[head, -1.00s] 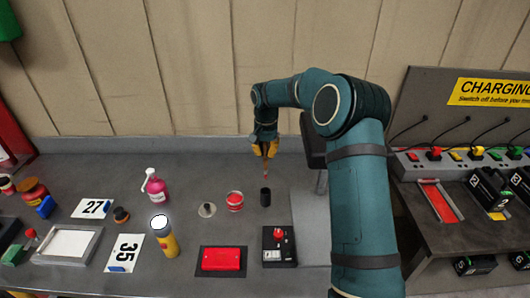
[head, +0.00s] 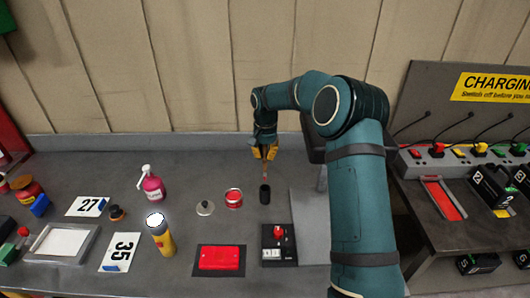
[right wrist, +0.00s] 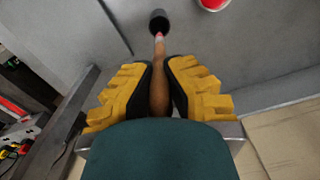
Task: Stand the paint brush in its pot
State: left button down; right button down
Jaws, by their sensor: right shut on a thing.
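The paint brush (right wrist: 160,85) has a brown wooden handle and a red tip. My right gripper (head: 265,152) is shut on the handle and holds the brush with its tip down. The yellow fingers also show on both sides of the handle in the right wrist view (right wrist: 160,90). The pot (head: 265,194) is a small dark cylinder standing upright on the grey bench. The brush is above it, and in the right wrist view the red tip overlaps the near side of the pot's mouth (right wrist: 158,20). I cannot tell whether the tip has entered the pot. My left gripper is not in view.
A red paint tin (head: 234,199) and a round lid (head: 205,208) stand left of the pot. A black panel with a red switch (head: 278,243) and a red box on a mat (head: 219,258) lie in front. A pink bottle (head: 152,184) and a torch (head: 161,236) are further left.

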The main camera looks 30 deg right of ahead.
aim_at(265, 171)
jog(key=shift+f+b, duration=2.2)
jog(key=shift+f, duration=1.7)
jog(key=c, duration=1.1)
grip_release()
jog(key=shift+o, duration=0.2)
notch_tip(265, 171, up, 12)
jog(key=shift+d, duration=0.1)
